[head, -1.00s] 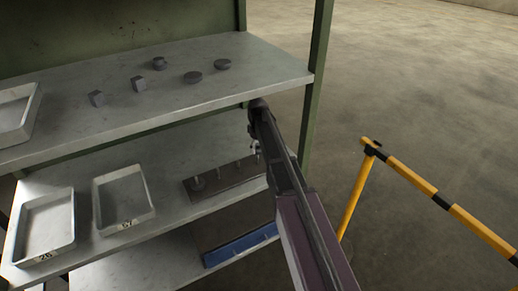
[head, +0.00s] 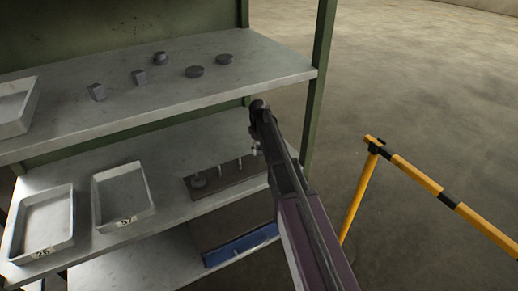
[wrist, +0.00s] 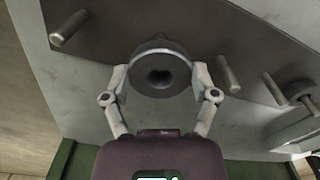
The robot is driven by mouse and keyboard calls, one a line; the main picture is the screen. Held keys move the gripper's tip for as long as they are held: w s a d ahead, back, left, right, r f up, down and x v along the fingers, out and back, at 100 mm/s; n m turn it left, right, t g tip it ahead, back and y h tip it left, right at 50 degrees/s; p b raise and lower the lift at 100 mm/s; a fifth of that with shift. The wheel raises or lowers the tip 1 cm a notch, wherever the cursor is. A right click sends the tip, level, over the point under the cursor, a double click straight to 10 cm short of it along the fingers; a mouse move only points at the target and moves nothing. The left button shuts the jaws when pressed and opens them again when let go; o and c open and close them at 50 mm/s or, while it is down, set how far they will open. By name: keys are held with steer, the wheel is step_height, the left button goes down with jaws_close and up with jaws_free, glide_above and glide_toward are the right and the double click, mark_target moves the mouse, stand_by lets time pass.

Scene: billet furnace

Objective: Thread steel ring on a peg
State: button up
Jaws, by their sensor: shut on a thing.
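In the wrist view my gripper (wrist: 160,80) is shut on a dark steel ring (wrist: 139,82), one finger on each side, with its hole facing the camera. The dark peg board (wrist: 110,35) lies beyond the ring. A bare peg (wrist: 70,26) is to the left and another bare peg (wrist: 229,73) to the right. Part of a peg shows just behind the ring's upper edge; I cannot tell whether the ring is around it. In the head view the board (head: 228,181) is on the middle shelf, with a ring (head: 198,181) at its left peg. My arm hides most of my gripper there.
Two trays (head: 123,221) (head: 43,250) stand left on the middle shelf. Several dark metal pieces and another tray (head: 30,110) are on the upper shelf (head: 230,95). A blue box (head: 238,249) is below. A green post (head: 320,90) and a yellow-black barrier (head: 420,180) stand right.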

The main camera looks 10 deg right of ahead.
steer(key=shift+f, duration=0.1)
stand_by(0.3)
steer(key=o, duration=1.2)
steer(key=shift+r, duration=0.2)
